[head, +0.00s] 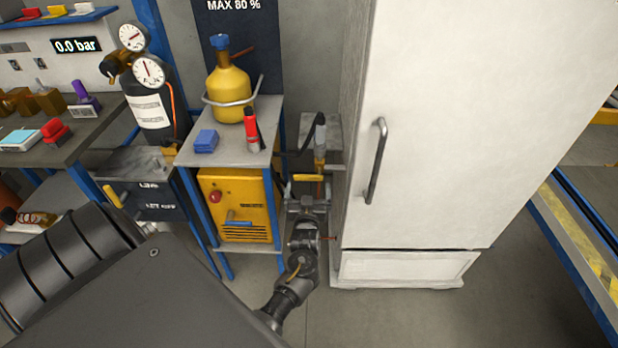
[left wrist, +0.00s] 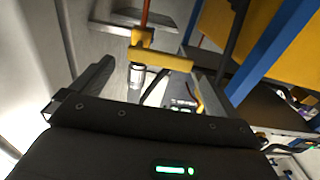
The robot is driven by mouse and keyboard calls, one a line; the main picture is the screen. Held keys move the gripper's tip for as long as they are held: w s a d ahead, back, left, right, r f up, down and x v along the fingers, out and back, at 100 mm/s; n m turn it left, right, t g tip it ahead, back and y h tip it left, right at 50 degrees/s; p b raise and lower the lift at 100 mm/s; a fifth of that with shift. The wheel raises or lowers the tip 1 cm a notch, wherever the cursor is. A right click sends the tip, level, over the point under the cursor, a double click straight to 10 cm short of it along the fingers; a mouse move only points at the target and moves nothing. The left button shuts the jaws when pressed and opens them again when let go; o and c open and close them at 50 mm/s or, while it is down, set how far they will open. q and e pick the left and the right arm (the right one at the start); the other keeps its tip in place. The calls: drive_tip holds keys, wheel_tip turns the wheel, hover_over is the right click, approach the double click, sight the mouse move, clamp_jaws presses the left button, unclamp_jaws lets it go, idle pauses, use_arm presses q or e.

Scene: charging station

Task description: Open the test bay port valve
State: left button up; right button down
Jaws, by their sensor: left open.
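A valve with a yellow lever handle (head: 308,178) sits low in the narrow gap between the blue-framed stand and the white fridge. An orange-red pipe rises from it. In the left wrist view the yellow lever (left wrist: 165,58) lies crosswise ahead of my fingers, above a metal fitting (left wrist: 137,78). My left gripper (head: 308,203) is open and reaches into the gap just on the near side of the lever. Its fingers (left wrist: 150,88) stand on either side with nothing held. Whether a finger touches the lever cannot be told. My right gripper is out of view.
The white fridge (head: 430,120) closes the gap on the right. The stand's grey top (head: 225,145) holds a yellow gas bottle (head: 228,90), and a yellow machine (head: 238,203) sits beneath. Another yellow handle (head: 114,196) is by a dark box at left.

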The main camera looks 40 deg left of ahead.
sight(308, 178)
use_arm(q)
drive_tip(key=x, duration=0.6)
